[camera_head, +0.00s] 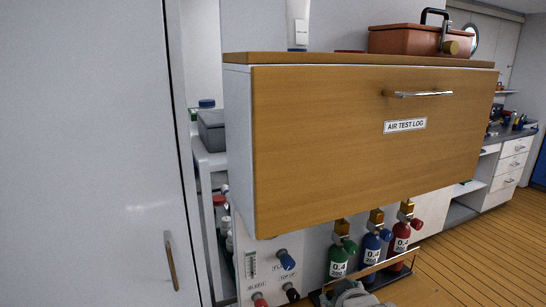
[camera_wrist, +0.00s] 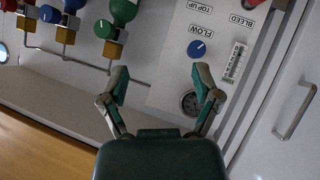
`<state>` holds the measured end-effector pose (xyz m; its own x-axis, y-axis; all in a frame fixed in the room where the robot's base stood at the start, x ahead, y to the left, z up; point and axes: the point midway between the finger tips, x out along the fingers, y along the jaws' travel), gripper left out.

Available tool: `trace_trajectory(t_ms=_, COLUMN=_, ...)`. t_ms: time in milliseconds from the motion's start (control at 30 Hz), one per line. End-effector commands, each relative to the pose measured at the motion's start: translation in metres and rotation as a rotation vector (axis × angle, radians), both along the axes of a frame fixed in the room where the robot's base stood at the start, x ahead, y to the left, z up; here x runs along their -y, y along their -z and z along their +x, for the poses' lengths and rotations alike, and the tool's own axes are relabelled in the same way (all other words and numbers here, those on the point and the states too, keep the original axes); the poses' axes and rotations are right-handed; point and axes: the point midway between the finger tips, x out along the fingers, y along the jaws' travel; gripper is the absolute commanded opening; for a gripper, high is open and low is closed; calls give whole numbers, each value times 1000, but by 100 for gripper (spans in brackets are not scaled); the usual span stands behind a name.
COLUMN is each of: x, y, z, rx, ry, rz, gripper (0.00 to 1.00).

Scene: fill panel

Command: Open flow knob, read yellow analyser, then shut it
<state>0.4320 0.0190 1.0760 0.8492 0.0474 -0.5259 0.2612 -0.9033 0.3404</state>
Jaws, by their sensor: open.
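The blue flow knob (camera_wrist: 196,48) sits on a white panel (camera_wrist: 170,70) under the label FLOW in the wrist view. It also shows low in the head view (camera_head: 286,261). My gripper (camera_wrist: 162,80) is open and empty, its two fingers spread in front of the panel. The knob lies beyond and above the right fingertip in that picture, and I see no contact. A small flow tube with a scale (camera_wrist: 235,62) is beside the knob. A round gauge (camera_wrist: 190,103) is partly hidden by the right finger. I cannot make out a yellow analyser in either view.
A wooden drawer front labelled AIR TEST LOG (camera_head: 370,130) juts out above the panel. Green (camera_head: 338,262), blue (camera_head: 371,246) and red (camera_head: 402,236) cylinders stand right of it. A red knob (camera_head: 259,299) and a black knob (camera_head: 291,292) are close by. A white door (camera_head: 85,150) fills the left.

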Motion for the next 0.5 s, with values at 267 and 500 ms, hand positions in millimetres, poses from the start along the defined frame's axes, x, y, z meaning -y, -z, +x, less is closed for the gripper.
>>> trace_trajectory(t_ms=267, x=17, y=-21, z=-81, rx=-252, ry=188, rz=136, gripper=81)
trace_trajectory(t_ms=500, x=20, y=-29, z=-157, rx=-455, ry=319, rz=242, gripper=81)
